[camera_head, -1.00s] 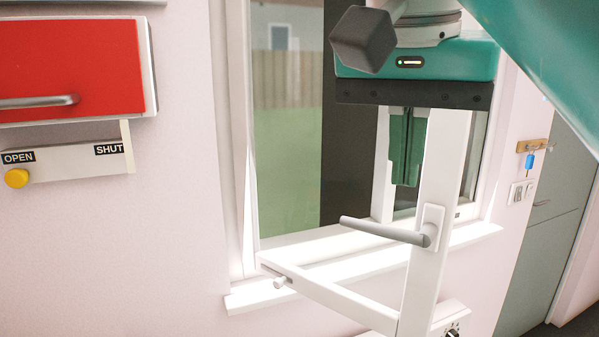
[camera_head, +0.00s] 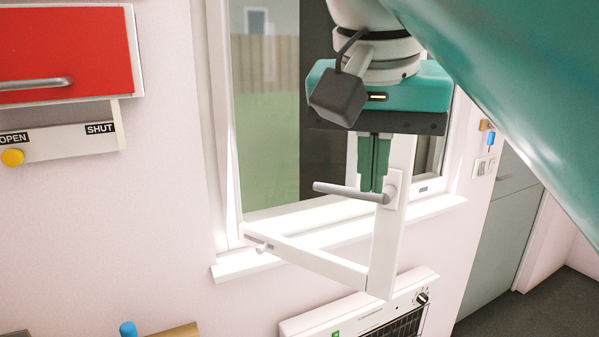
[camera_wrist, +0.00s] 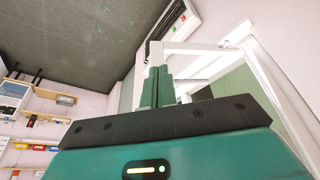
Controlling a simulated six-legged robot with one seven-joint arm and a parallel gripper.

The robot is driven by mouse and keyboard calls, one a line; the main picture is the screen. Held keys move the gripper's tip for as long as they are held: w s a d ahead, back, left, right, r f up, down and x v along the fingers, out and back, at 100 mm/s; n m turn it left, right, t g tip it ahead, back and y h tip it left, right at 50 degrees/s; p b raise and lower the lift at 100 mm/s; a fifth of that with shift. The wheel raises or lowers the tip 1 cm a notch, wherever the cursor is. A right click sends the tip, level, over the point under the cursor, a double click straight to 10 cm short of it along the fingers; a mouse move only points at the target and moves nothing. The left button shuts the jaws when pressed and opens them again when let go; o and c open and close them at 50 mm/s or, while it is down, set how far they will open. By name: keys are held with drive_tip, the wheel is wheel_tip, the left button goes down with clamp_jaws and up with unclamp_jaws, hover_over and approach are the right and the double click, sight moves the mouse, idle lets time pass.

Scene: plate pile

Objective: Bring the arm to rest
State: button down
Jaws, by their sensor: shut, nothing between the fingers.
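My gripper (camera_head: 373,188) hangs fingers-down in front of the open window sash in the head view. Its two green fingers are together with nothing between them. The fingertips are close to the grey window handle (camera_head: 345,190); I cannot tell whether they touch it. In the wrist view, my gripper (camera_wrist: 157,70) shows its shut green fingers with the white window frame (camera_wrist: 270,75) behind and to the right.
The white sash (camera_head: 310,262) juts out from the window. A red cabinet (camera_head: 65,50) and an OPEN/SHUT slider with a yellow knob (camera_head: 12,157) are at left. A heater (camera_head: 365,310) is below. A grey door (camera_head: 495,230) is at right.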

drive_tip(key=d+f+n, duration=0.1)
drive_tip(key=d+f, duration=0.1)
drive_tip(key=f, duration=0.9)
drive_tip(key=s+d+f+n+t, duration=0.1)
drive_tip(key=d+f, duration=0.2)
drive_tip(key=f, duration=0.8)
drive_tip(key=s+d+f+n+t+y, duration=0.1)
drive_tip(key=d+f, duration=0.2)
drive_tip(key=f, duration=0.8)
drive_tip(key=shift+d+f, duration=0.15)
drive_tip(key=shift+d, duration=0.1)
drive_tip(key=shift+s, duration=0.1)
